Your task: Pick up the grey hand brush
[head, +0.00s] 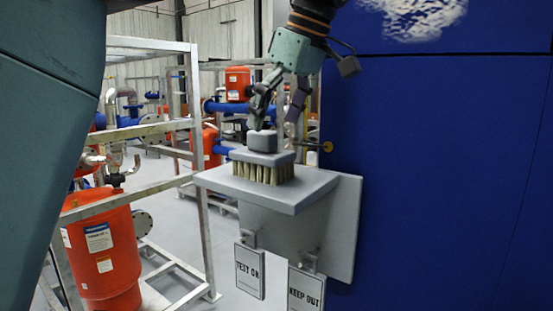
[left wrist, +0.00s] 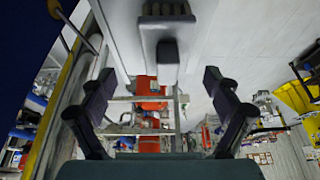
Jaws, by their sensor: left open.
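The grey hand brush (head: 263,157) stands on a small grey shelf (head: 310,190), its pale bristles down and its rounded grey grip on top. My left gripper (head: 275,120) hangs just above the grip, fingers apart and pointing down. One finger is close to the grip in the head view; I cannot tell whether it touches. In the left wrist view the brush (left wrist: 167,22) is at the top centre, with its grip toward the open fingers (left wrist: 158,80). Nothing is held between them. My right gripper is not in view.
Pipe frames with red tanks (head: 103,250) stand on the left. The air around the brush on its left side looks clear.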

